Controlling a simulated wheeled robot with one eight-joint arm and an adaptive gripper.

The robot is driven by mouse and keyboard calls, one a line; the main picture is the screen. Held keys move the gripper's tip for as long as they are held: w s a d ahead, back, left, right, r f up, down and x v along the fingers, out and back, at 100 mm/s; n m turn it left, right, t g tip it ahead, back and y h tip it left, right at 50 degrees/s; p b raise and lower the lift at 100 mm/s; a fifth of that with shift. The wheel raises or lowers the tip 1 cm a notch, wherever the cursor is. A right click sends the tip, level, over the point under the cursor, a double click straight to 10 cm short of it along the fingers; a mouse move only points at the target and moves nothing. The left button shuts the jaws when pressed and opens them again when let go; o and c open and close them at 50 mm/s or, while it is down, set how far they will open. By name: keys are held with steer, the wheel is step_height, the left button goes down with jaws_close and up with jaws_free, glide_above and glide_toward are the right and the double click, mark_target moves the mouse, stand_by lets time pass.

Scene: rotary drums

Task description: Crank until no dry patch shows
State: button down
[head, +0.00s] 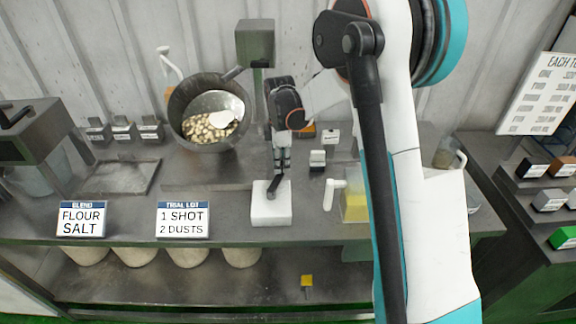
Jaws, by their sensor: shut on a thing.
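A tilted dark drum (178,112) stands at the left centre of the bench with its mouth facing me. Inside it lie pale, lumpy pieces (205,130) with a smooth white patch (221,118) beside them. Whether any patch is dry cannot be told at this size. My gripper (281,168) points down, right of the drum, above a white block (270,213) at the bench front. It is shut on a dark lever (273,188) that rises from this block. The fingers partly hide the lever's top.
Signs reading "FLOUR SALT" (82,219) and "1 SHOT 2 DUSTS" (182,219) stand at the front edge. A container with yellow contents (355,207) and a white handle (333,192) are right of the block. Small labelled boxes (123,129) stand left of the drum.

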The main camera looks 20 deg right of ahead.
steer(key=a+n, duration=0.2)
steer(key=n, duration=0.1)
steer(key=w+a+n, duration=0.1)
steer(key=a+n, duration=0.2)
steer(key=w+a+n, duration=0.1)
steer(key=a+n, duration=0.1)
steer(key=n, duration=0.2)
steer(key=shift+a, duration=0.3)
steer(key=shift+s+a+n+b, duration=0.1)
steer(key=shift+s+a+n, duration=0.3)
steer(key=shift+a, duration=0.25)
steer(key=shift+s+a+n+b, duration=0.1)
steer(key=shift+s+a+n, duration=0.25)
steer(key=shift+a+n, duration=0.3)
steer(key=shift+s+a+n+b, duration=0.1)
steer(key=shift+s+a+n, duration=0.25)
steer(key=shift+a, duration=0.35)
steer(key=c, duration=1.4)
jaws_free()
steer(key=shift+a, duration=0.1)
